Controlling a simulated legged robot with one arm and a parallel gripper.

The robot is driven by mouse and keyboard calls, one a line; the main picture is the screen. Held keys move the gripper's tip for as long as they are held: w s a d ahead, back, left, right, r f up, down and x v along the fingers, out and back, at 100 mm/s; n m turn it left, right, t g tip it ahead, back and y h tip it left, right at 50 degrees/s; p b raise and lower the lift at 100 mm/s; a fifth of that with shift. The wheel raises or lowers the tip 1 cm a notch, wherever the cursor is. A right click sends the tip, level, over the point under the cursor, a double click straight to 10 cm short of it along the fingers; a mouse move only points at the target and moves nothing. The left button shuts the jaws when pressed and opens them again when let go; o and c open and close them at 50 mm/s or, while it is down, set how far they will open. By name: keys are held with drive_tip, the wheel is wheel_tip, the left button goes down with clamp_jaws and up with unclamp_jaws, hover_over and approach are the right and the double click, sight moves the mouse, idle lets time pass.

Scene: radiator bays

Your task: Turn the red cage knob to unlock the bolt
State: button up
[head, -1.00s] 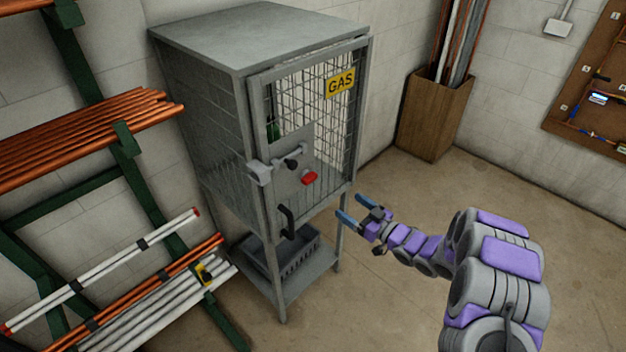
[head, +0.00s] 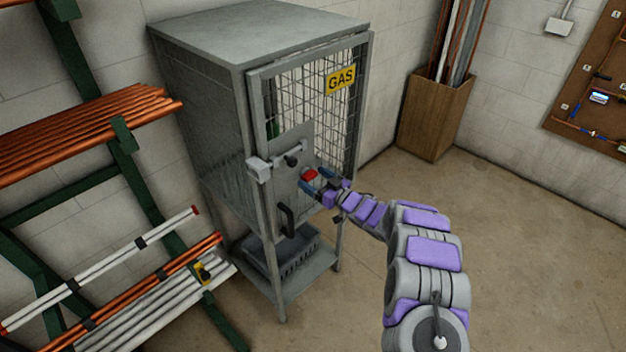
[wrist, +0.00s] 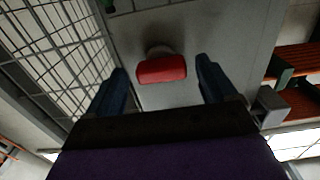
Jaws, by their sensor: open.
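The red cage knob (head: 309,174) sits on the grey lock plate (head: 290,192) of the gas cage door, below and right of the bolt (head: 289,155) with its dark knob. In the wrist view the red knob (wrist: 162,69) lies crosswise between the two blue fingers, with a gap on each side. My gripper (head: 318,181) is open and close to the knob; it also shows in the wrist view (wrist: 163,80). The fingers do not visibly touch the knob. The bolt runs left to a grey block (head: 259,169) at the door's edge.
The grey mesh cage (head: 215,120) has a yellow GAS sign (head: 340,78) and a dark door handle (head: 287,220). A pipe rack (head: 130,165) stands at the left. A wooden bin (head: 432,115) of pipes stands behind right. The floor at right is clear.

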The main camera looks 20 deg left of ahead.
drive_tip(key=shift+w+a, duration=0.15)
drive_tip(key=shift+a, duration=0.3)
drive_tip(key=c, duration=1)
